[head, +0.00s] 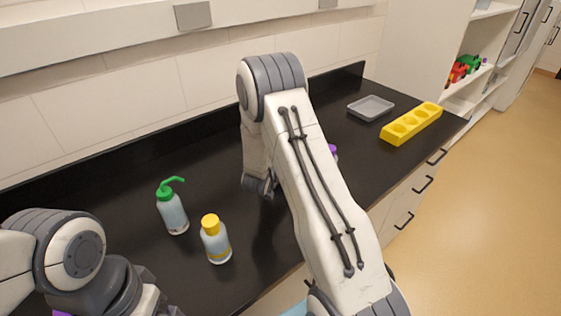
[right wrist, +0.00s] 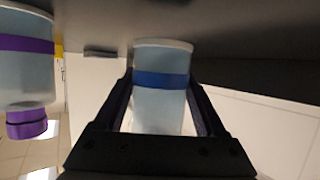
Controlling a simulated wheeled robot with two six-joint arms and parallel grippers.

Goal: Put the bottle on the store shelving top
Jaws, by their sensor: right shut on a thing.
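A pale bottle with a blue band (right wrist: 160,100) is between the fingers of my right gripper (right wrist: 162,110) in the right wrist view, which shows the scene upside down. The gripper is shut on it. The bottle's base is close to the dark counter; I cannot tell whether it touches. In the head view my right arm hides this bottle and the fingers. White shelving (head: 458,103) stands beyond the counter's far right end; its top is out of frame. My left arm is at the lower left, its fingers out of view.
A green-topped wash bottle (head: 173,212) and a yellow-capped bottle (head: 216,243) stand on the black counter (head: 120,235). A purple-capped bottle (right wrist: 27,60) is close beside the held one. A grey tray (head: 371,108) and yellow rack (head: 412,124) are farther right. Floor at right is clear.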

